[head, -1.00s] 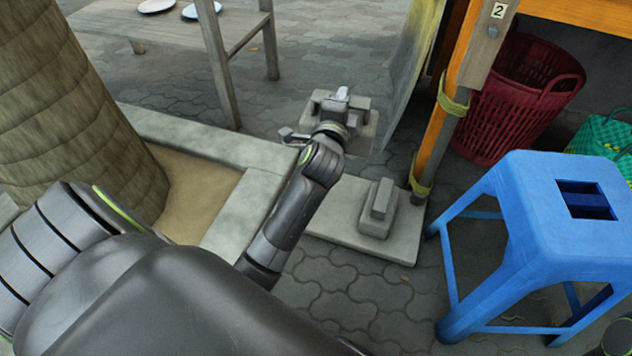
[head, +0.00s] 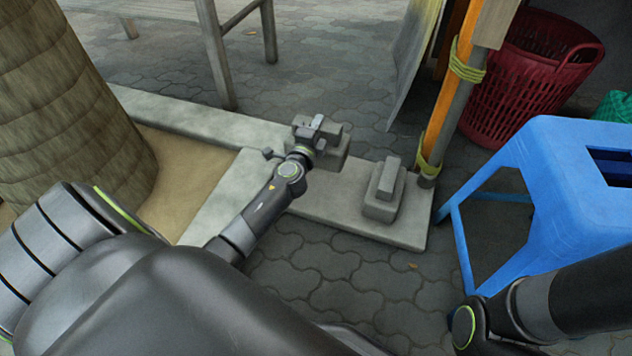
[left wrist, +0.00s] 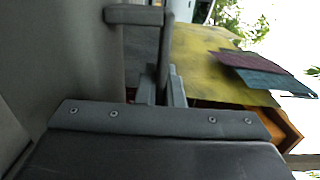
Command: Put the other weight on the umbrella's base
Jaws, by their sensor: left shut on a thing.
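My left gripper (head: 312,132) is shut on the grip of a grey block-shaped weight (head: 333,154). The held weight appears over the far left part of the umbrella's base (head: 335,200), a flat pale slab on the paving. I cannot tell whether it touches the slab. Another grey stepped weight (head: 381,206) sits upright on the right part of the base, beside the pole (head: 436,135). In the left wrist view, the held weight (left wrist: 65,55) fills the left side, close to the jaws. My right arm shows at the lower right, but its gripper is not in view.
A blue stool (head: 570,190) stands close right of the base. A red basket (head: 525,85) is behind it. A low stone curb (head: 190,118) and a thick trunk (head: 70,110) are at the left. A wooden table leg (head: 215,55) stands behind. Paving in front is clear.

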